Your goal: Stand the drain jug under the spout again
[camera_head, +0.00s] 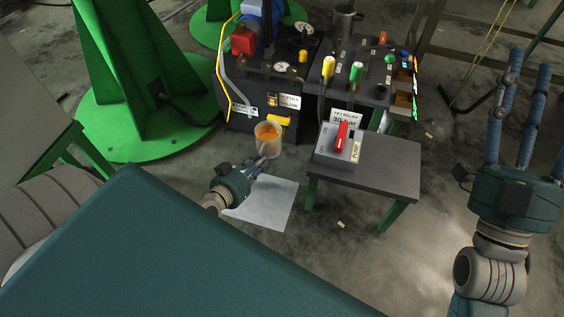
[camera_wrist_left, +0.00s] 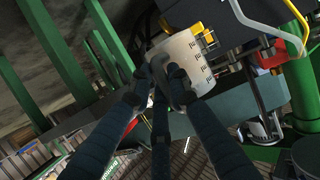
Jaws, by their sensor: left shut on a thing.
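The drain jug (camera_head: 267,133) is a clear beaker with orange liquid in it. It stands upright, or nearly so, in front of the black machine, just left of and below the yellow spout (camera_head: 283,121). Whether its base touches anything I cannot tell. My left gripper (camera_head: 261,161) is shut on the jug at its near side. In the left wrist view the jug (camera_wrist_left: 203,66) looks pale with dark marks, and the fingers (camera_wrist_left: 160,88) close around its grey handle. My right gripper (camera_head: 518,85) is open and empty at the far right, with its fingers pointing up.
A small dark table (camera_head: 388,165) with a grey box and red lever (camera_head: 341,137) stands right of the jug. A white sheet (camera_head: 270,206) lies on the floor under my left wrist. A green column base (camera_head: 140,125) is to the left. Floor is clear at front right.

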